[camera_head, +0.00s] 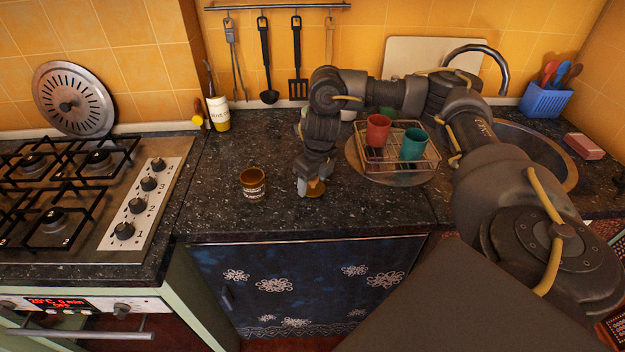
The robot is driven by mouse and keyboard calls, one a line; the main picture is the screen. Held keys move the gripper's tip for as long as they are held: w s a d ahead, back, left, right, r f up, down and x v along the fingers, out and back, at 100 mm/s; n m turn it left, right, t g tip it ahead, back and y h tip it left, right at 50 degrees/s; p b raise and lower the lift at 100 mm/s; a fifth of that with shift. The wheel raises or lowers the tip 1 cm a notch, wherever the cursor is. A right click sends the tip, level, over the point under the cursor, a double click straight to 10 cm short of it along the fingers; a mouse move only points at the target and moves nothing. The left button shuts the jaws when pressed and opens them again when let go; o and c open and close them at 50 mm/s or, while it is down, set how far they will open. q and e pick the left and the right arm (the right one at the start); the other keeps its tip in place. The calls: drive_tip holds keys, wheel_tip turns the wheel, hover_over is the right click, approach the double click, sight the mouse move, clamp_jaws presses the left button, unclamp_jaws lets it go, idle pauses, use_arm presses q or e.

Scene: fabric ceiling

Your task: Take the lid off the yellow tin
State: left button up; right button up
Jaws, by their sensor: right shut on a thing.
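The yellow tin (253,185) stands upright on the dark speckled counter, left of my right gripper. Its top looks open, with a dark inside, and it has a label on its front. My right gripper (306,188) points down at the counter to the right of the tin, apart from it. It is shut on a small brownish-yellow round thing that looks like the lid (316,189), low at the counter surface. The fingers hide part of the lid, and I cannot tell if it touches the counter. My left gripper is not in view.
A gas stove (90,200) is on the left. A wire dish rack (397,160) with a red cup (378,131) and a teal cup (414,144) stands right of my gripper. The counter around the tin is clear.

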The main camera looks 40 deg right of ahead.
drive_tip(key=shift+f, duration=0.15)
drive_tip(key=o, duration=1.4)
drive_tip(key=shift+c, duration=0.2)
wheel_tip(320, 180, up, 7)
drive_tip(key=p, duration=0.7)
drive_tip(key=shift+p, duration=0.3)
drive_tip(key=shift+a, duration=0.1)
